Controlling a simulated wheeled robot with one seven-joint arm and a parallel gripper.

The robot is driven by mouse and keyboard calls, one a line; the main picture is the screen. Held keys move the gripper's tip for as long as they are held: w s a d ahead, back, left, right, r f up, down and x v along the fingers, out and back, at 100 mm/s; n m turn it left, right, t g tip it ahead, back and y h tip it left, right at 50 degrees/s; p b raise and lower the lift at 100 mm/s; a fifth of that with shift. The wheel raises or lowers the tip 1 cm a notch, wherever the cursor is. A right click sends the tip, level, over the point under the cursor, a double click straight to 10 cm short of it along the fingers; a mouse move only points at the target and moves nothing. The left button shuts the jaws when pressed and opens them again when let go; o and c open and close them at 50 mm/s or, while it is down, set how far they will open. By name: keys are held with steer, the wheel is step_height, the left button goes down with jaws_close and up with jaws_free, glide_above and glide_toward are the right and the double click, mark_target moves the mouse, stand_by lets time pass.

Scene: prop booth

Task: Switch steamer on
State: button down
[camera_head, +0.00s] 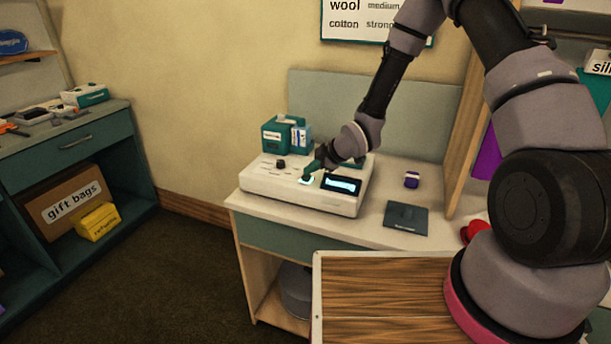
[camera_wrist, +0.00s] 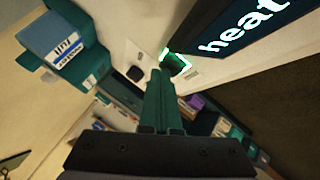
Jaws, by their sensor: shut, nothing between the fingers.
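The steamer (camera_head: 285,190) is a low cream box on the white table. On top it has a dark knob (camera_head: 281,164), a lit button (camera_head: 305,180) and a dark display (camera_head: 341,184) with glowing text. In the wrist view the display (camera_wrist: 240,30) shows the word "heat". My gripper (camera_head: 312,171) is shut and empty, pointing down at the steamer's top. In the wrist view its green fingertips (camera_wrist: 157,78) are right beside the button (camera_wrist: 176,63), which has a bright rim. I cannot tell whether they touch it.
Teal boxes (camera_head: 276,136) stand behind the steamer. A dark flat pad (camera_head: 405,218) and a small purple-and-white jar (camera_head: 411,180) lie to its right. A wooden-topped surface (camera_head: 385,300) is in front. A wooden upright (camera_head: 468,130) borders the table at right. A teal counter (camera_head: 70,140) stands at left.

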mark_target(310, 177)
steer(key=shift+r, duration=3)
steer(key=s+d+r+m+t+h, duration=0.1)
steer(key=s+d+r+m+h, duration=0.15)
steer(key=d+r+m, duration=0.6)
steer(key=s+d+r+m+t+h, duration=0.1)
steer(key=s+d+r+m+h, duration=0.15)
steer(key=d+r, duration=1)
steer(key=s+d+r+m, duration=0.2)
steer(key=s+r+m, duration=0.4)
steer(key=s, duration=0.4)
steer(key=s+d+r+m, duration=0.2)
steer(key=s+r+m, duration=0.4)
steer(key=s, duration=0.5)
steer(key=shift+s+d+r+m, duration=0.3)
steer(key=shift+d+r, duration=0.1)
steer(key=shift+r, duration=0.45)
